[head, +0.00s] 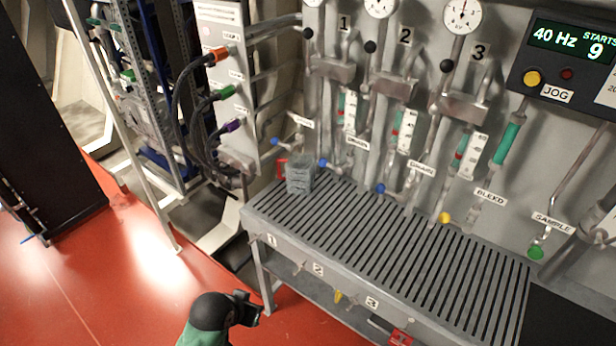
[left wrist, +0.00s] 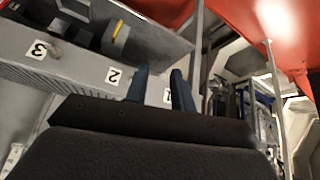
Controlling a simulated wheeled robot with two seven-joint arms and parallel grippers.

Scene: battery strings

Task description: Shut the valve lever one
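A black ball-ended lever (head: 308,33) stands by the number 1 on the back panel, under the leftmost gauge. Similar black balls stand by number 2 (head: 370,46) and number 3 (head: 446,66). The bench front carries labels 1 (head: 271,240), 2 (head: 318,270) and 3 (head: 371,302), with small metal fittings beside them; I cannot tell which lever the task means. My left gripper (head: 250,307) is low in front of the bench, below label 1. In the left wrist view its two fingers (left wrist: 161,90) are apart, with label 1 (left wrist: 168,96) between them. My right gripper is not in view.
Drain valves with blue knobs (head: 381,188) hang over the back edge. Red floor (head: 130,290) is open on the left; a thin post (head: 125,130) stands there.

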